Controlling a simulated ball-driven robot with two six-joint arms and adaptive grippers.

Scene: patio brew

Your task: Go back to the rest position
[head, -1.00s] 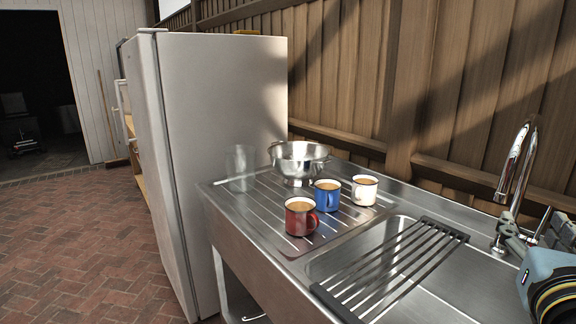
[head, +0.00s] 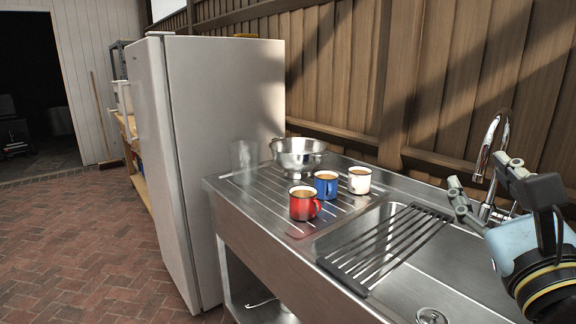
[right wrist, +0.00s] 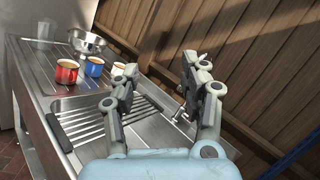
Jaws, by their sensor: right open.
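My right gripper (head: 482,188) is at the right of the head view, above the sink and in front of the faucet. In the right wrist view its two fingers (right wrist: 158,88) are spread apart with nothing between them. A red mug (head: 304,204), a blue mug (head: 326,184) and a white mug (head: 359,180) stand upright on the ribbed drainboard, each with a brown drink in it. The gripper is apart from all three. My left gripper is not in view.
A steel colander (head: 298,157) and a clear glass (head: 243,155) stand behind the mugs. The faucet (head: 490,150) rises close to the right gripper. A white fridge (head: 215,150) stands at left; brick floor beyond is clear.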

